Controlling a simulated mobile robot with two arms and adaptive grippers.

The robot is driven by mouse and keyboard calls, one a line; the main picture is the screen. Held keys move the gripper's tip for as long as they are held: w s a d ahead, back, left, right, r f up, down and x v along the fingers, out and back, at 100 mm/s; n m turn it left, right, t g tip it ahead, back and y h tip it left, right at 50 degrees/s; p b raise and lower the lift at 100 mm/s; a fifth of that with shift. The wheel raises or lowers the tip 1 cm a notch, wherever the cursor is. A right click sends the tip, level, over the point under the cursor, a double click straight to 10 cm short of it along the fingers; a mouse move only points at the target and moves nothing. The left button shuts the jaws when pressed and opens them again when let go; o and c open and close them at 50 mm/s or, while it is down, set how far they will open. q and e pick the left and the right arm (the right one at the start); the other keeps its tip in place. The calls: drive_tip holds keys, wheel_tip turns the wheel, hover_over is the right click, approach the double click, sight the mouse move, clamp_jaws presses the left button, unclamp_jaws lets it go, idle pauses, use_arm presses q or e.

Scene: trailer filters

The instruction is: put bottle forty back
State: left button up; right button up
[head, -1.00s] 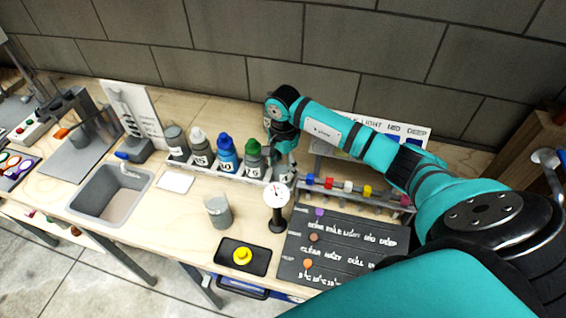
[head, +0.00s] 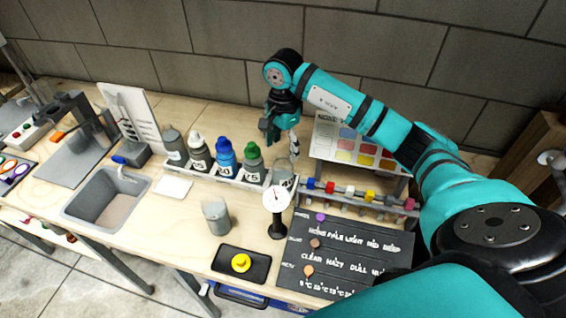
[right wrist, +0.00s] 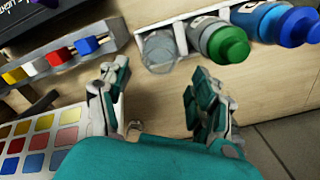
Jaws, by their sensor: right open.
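A white rack (head: 222,178) holds a row of bottles: one with a grey cap (head: 174,145), one with a white cap (head: 199,155), a blue one (head: 226,160) and one with a green cap (head: 253,161). Their labels are too small to read surely, so I cannot tell which is forty. A clear glass vessel (head: 284,175) sits in the rack's right end; it also shows in the right wrist view (right wrist: 160,48). My right gripper (head: 284,148) is open and empty, above and behind that end. The wrist view shows nothing between its fingers (right wrist: 160,105). My left gripper is not in view.
A dial gauge on a stand (head: 276,200) is just in front of the rack's right end. A grey-tinted cup (head: 216,217) stands on the bench. A colour chart (head: 352,145) and a rail of coloured blocks (head: 360,193) are at right. A sink (head: 107,197) is at left.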

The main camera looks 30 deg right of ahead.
drive_tip(key=shift+r, duration=1.6)
